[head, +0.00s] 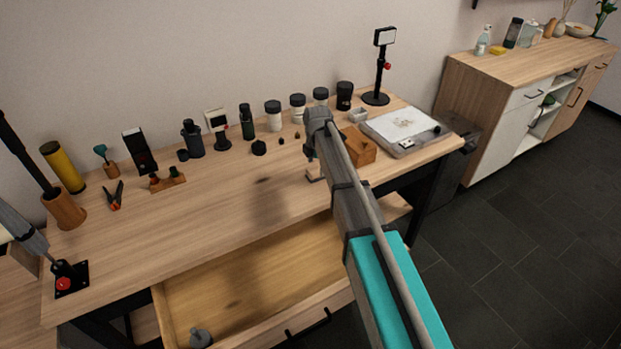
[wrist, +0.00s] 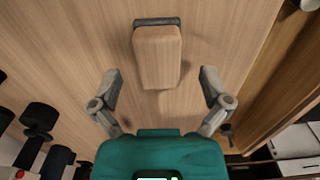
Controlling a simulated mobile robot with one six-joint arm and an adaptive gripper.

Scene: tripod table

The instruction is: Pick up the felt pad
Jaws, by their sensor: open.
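A wooden block with a dark grey strip at its far end (wrist: 157,55) looks like the felt pad; it lies on the table top in the wrist view. My gripper (wrist: 160,76) is open above it, one finger on each side, with gaps between fingers and block. The block's near end lies between the fingertips and its dark end reaches beyond them. In the head view my gripper (head: 313,150) hangs over the right half of the table. A small piece of wood (head: 314,174) shows beside my arm there, mostly hidden; I cannot tell if it is the same block.
Several jars (head: 273,115) and a tray (head: 400,130) line the table's back and right. A wooden box (head: 358,146) stands just right of my gripper. An open drawer (head: 250,285) juts out in front. The table's middle (head: 210,200) is clear.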

